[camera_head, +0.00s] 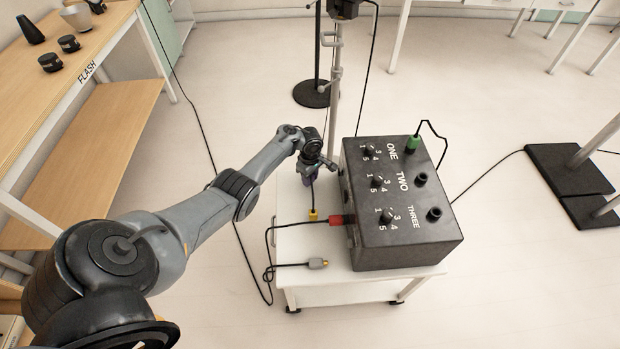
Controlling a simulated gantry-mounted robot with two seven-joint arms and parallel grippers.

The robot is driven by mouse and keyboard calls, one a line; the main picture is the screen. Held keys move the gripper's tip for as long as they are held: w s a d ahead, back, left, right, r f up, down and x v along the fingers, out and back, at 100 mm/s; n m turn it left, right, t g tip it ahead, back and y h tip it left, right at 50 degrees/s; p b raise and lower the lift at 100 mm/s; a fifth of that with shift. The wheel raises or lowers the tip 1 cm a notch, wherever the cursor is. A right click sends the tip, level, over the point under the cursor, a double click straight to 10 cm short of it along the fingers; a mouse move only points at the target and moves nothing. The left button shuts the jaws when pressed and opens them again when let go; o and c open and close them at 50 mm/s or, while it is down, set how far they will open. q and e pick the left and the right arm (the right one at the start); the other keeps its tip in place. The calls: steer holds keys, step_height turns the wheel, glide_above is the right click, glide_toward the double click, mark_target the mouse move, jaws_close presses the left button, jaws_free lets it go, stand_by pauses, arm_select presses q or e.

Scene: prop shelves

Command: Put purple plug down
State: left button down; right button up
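My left gripper (309,170) points down at the back left corner of the white cart, left of the black box. The purple plug (308,183) shows as a small dark purple patch at its fingertips. The gripper appears shut on it, though the fingers hide most of the plug. I cannot tell whether the plug touches the cart top. My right gripper is not in view.
The black box (400,246) fills the cart's right side. A red plug (340,220) is at its left side and a green plug (412,143) at its top. A yellow plug (313,214) and a grey plug (317,263) lie on the cart top (300,240) with loose cables.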

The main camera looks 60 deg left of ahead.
arm_select(q)
steer(key=shift+f, duration=0.15)
steer(key=c, duration=0.7)
jaws_free()
steer(key=shift+c, duration=0.2)
